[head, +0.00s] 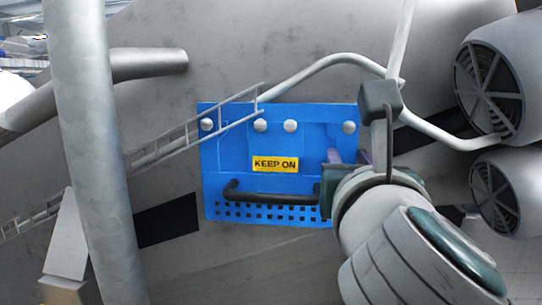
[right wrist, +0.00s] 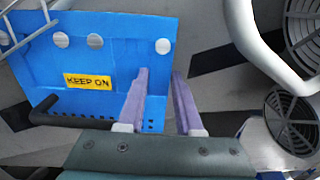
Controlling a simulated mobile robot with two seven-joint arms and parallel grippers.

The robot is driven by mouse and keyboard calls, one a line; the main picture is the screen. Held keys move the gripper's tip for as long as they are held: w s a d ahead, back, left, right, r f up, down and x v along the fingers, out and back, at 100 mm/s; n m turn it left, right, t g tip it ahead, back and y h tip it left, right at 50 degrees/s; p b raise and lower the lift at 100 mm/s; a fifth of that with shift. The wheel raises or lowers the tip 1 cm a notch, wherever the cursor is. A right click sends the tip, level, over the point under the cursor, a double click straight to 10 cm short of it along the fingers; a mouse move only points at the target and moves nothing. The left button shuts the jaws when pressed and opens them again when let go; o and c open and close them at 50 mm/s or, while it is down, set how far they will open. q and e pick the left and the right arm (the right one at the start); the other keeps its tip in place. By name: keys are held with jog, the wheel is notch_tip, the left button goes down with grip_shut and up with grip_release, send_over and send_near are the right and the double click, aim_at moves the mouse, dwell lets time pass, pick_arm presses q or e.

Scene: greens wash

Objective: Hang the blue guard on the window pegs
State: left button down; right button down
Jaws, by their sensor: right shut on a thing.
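The blue guard (head: 235,160) is a flat blue panel with a yellow KEEP ON label, a dark handle and square holes along its bottom. It stands roughly upright against a grey surface and also fills the left of the right wrist view (right wrist: 115,60). Several round silver discs (head: 260,125) show along its top; I cannot tell whether they are peg ends or part of the guard. My right gripper (head: 349,158) is at the guard's lower right, shut on it. The exact grip is hidden. In the right wrist view, its purple fingers (right wrist: 160,72) straddle the guard's right edge. My left gripper is out of view.
A thick grey post (head: 95,150) stands at the left. A ladder-like rail (head: 190,130) reaches the guard's upper left. A bent pale pipe (head: 320,65) runs above and right of the guard. Two round grilled units (head: 490,75) sit at the far right.

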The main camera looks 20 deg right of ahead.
aim_at(346, 158)
jog(key=shift+w, duration=0.1)
jog(key=shift+x, duration=1.5)
jog(key=shift+d, duration=0.1)
jog(key=shift+f, duration=0.2)
notch_tip(346, 158, down, 2)
jog(key=b, duration=0.2)
jog(key=shift+f+b, duration=0.25)
jog(key=shift+b, duration=0.1)
dwell(0.3)
jog(key=shift+f, duration=0.2)
dwell(0.4)
